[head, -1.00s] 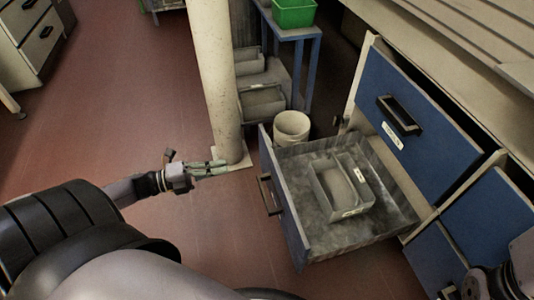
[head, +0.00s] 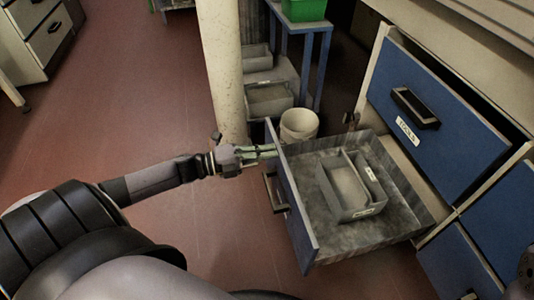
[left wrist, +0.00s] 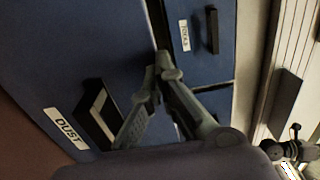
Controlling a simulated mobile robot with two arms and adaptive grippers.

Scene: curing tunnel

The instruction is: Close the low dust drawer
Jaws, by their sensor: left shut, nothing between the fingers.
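The low dust drawer (head: 303,221) is pulled well out of the cabinet, its blue front facing left in the head view. A grey divided tray (head: 350,207) lies inside it. In the left wrist view the drawer front carries a DUST label (left wrist: 66,128) and a dark handle (left wrist: 97,114). My left gripper (head: 272,152) is shut and empty, at the outer face of the front near its far upper end, beyond the handle (head: 275,191). Its closed fingertips (left wrist: 163,63) are close to the blue panel; I cannot tell whether they touch. My right gripper is not seen.
Above it, a labelled blue drawer (head: 430,108) stands slightly open. A pale column (head: 221,70) rises just behind my left gripper. A white bucket (head: 299,125) stands behind the dust drawer, beside a blue stand (head: 322,68) with a green bin (head: 303,9). Red floor at left is clear.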

